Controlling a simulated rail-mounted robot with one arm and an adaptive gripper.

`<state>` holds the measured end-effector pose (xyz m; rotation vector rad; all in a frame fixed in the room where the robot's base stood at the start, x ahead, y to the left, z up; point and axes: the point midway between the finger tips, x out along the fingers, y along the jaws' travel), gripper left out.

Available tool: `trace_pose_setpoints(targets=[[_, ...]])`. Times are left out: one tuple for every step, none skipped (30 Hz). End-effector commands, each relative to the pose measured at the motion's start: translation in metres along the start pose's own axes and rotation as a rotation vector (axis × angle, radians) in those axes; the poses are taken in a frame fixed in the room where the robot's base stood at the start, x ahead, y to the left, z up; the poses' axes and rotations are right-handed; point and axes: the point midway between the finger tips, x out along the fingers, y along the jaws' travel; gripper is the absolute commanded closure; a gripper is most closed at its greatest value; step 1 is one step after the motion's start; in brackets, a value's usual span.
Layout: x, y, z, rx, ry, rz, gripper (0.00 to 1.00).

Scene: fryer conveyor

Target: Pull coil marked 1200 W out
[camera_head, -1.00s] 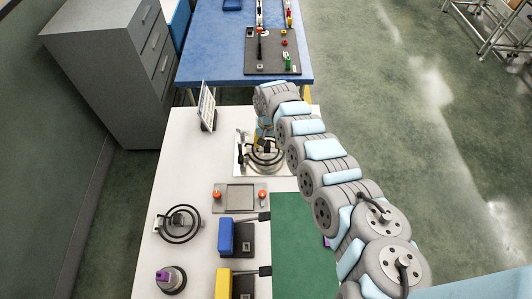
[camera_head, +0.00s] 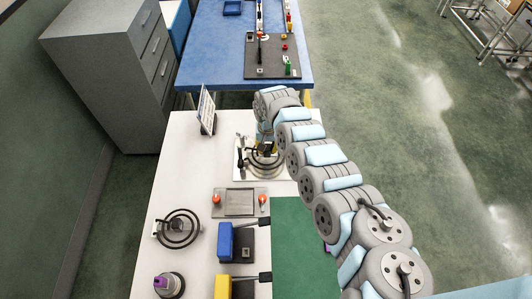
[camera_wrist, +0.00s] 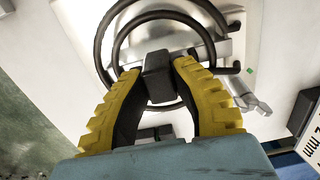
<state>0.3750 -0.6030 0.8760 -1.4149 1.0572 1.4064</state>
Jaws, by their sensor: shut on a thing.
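A dark ring-shaped coil (camera_head: 262,162) is over a white plate on the white table, partly hidden by my arm. In the wrist view, its dark rings (camera_wrist: 124,12) curve around a dark grey block-shaped handle (camera_wrist: 157,78). The yellow fingers of my gripper (camera_wrist: 158,72) are shut on this handle from both sides. In the head view my gripper (camera_head: 266,141) points down over the coil. I cannot read a wattage mark, nor tell whether the coil is seated or lifted. A second dark coil (camera_head: 178,229) lies on the table at the left.
A silver bracket (camera_wrist: 226,48) is beside the held coil. A sign (camera_head: 206,110) stands behind it at left. A grey tray (camera_head: 239,202) with orange knobs, a blue block (camera_head: 225,241) and a yellow block (camera_head: 222,287) are nearer. The table's left side has free room.

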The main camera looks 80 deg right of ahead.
Motion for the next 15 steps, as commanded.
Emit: trace_pose_setpoints(targets=[[0.0012,0.0,0.0002,0.0,0.0,0.0,1.0],[0.0013,0.0,0.0003,0.0,0.0,0.0,1.0],[0.0011,0.0,0.0003,0.0,0.0,0.0,1.0],[0.001,0.0,0.0003,0.0,0.0,0.0,1.0],[0.0009,0.0,0.0003,0.0,0.0,0.0,1.0],[0.0006,0.0,0.0003,0.0,0.0,0.0,1.0],[0.0004,0.0,0.0003,0.0,0.0,0.0,1.0],[0.0001,0.0,0.0003,0.0,0.0,0.0,1.0],[-0.0003,0.0,0.0003,0.0,0.0,0.0,1.0],[-0.0005,0.0001,0.0003,0.0,0.0,0.0,1.0],[-0.0009,0.0001,0.0003,0.001,0.0,0.0,1.0],[-0.0012,0.0002,0.0003,0.001,0.0,0.0,1.0],[-0.0015,0.0002,0.0003,0.001,0.0,0.0,1.0],[-0.0019,0.0002,0.0002,0.001,0.0,0.0,1.0],[-0.0022,0.0003,0.0002,0.001,0.0,0.0,1.0]])
